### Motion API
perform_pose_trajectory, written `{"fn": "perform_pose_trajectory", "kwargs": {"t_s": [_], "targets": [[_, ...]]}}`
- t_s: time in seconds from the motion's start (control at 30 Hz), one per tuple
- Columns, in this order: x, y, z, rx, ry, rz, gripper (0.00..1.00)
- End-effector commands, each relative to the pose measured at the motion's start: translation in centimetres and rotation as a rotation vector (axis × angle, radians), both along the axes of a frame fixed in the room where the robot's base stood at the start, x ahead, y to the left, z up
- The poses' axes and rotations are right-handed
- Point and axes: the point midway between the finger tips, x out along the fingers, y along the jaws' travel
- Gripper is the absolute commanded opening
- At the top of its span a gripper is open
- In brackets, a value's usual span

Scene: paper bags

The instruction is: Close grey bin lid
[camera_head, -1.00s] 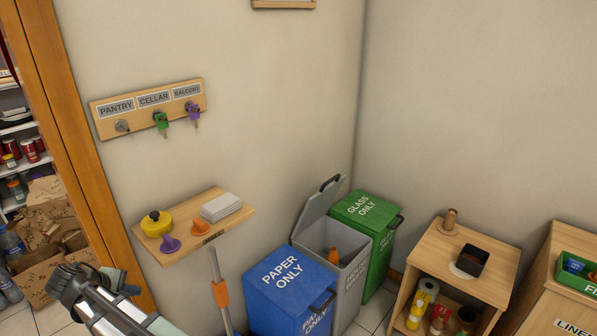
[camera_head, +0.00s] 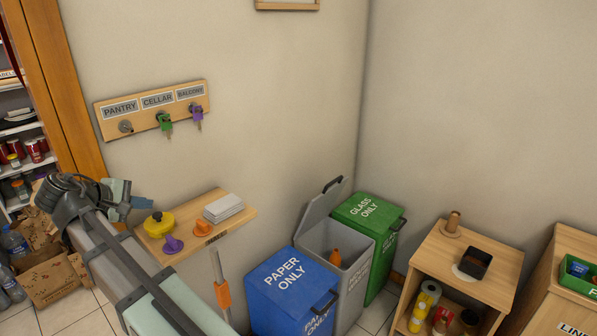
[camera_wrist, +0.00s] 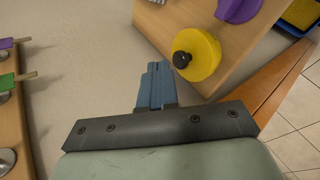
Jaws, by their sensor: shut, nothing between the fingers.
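The grey bin (camera_head: 355,283) stands in the corner between the blue and green bins. Its grey lid (camera_head: 316,212) is raised and tilted back toward the wall, with a dark handle at its top edge. An orange object (camera_head: 335,257) shows inside the open bin. My gripper (camera_head: 128,198) is at the left, in front of the wall, beside the left end of the small wall shelf and far from the grey bin. In the wrist view its blue fingers (camera_wrist: 155,86) are together with nothing between them.
The blue paper bin (camera_head: 285,290) and green glass bin (camera_head: 372,225) flank the grey bin, lids down. The wooden shelf (camera_head: 215,235) holds a yellow round object (camera_wrist: 197,54), a purple one and white cards. A key rack (camera_head: 150,108) hangs above. A broom handle (camera_head: 220,280) stands near the blue bin.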

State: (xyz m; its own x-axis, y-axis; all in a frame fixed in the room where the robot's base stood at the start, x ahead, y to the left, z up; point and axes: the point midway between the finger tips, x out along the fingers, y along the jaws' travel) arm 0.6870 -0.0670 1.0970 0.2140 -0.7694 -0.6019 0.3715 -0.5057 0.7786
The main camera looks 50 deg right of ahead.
Motion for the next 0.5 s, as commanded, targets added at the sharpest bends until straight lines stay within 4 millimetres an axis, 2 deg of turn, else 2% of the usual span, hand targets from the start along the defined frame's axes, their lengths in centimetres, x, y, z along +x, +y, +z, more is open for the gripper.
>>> {"fn": "perform_pose_trajectory", "kwargs": {"t_s": [0.03, 0.2, 0.5], "targets": [[-0.8, -1.9, -0.1, -0.008, 0.015, -0.024, 0.0], [-3.6, -8.0, -0.5, -0.032, 0.085, -0.102, 0.0], [-9.6, -18.0, -1.6, -0.05, 0.214, -0.243, 0.0]]}}
